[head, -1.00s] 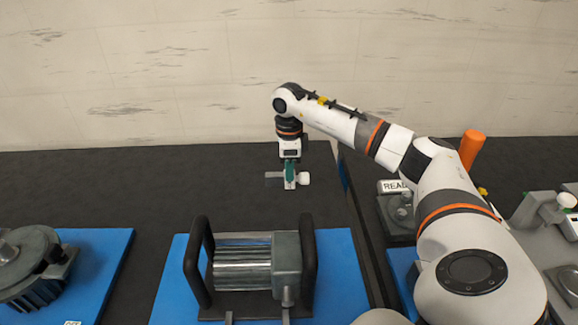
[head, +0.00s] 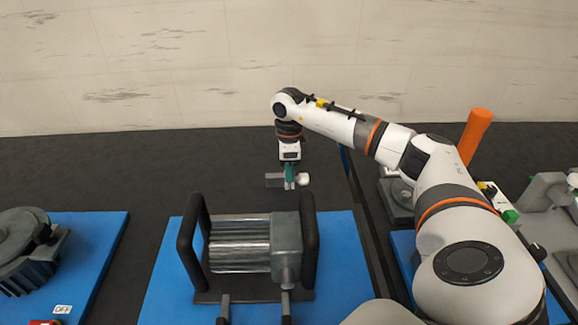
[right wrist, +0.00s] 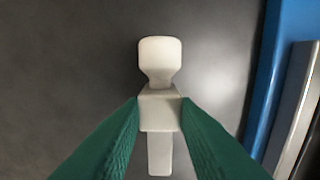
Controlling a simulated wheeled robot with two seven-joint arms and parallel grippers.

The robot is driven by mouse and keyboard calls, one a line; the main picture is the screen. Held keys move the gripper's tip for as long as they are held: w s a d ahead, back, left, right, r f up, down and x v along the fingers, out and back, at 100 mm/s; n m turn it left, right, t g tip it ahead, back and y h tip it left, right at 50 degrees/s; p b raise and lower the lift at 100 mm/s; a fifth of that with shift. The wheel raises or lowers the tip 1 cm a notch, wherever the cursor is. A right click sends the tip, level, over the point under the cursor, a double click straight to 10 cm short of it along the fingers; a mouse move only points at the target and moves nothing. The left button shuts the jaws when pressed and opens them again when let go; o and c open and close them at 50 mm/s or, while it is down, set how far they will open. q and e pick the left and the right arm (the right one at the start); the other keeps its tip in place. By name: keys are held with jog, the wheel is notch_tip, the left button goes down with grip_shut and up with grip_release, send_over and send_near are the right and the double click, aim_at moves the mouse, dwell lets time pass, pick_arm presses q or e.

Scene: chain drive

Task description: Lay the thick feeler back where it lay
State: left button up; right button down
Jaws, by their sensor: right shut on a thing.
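The feeler (head: 303,179) has a white knob at one end and a grey flat end (head: 274,181) on the other side of the jaws. My right gripper (head: 289,184) is shut on its middle and points down behind the motor block. In the right wrist view the green fingers (right wrist: 160,118) press on both sides of the feeler's pale block, with the white knob (right wrist: 160,58) beyond them and a pale tongue toward the camera. Whether the feeler touches the dark surface below I cannot tell. My left gripper is not in view.
A grey motor block (head: 240,244) with black handles stands on a blue mat (head: 343,265) in front of the gripper. A dark round machine (head: 22,248) is at left. An orange cylinder (head: 475,135) and grey fixtures are at right. The dark surface (head: 150,170) behind is clear.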

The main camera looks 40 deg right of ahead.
jog(key=c, duration=1.1)
grip_release()
jog(key=shift+o, duration=0.2)
notch_tip(320, 180, up, 12)
jog(key=b, duration=0.1)
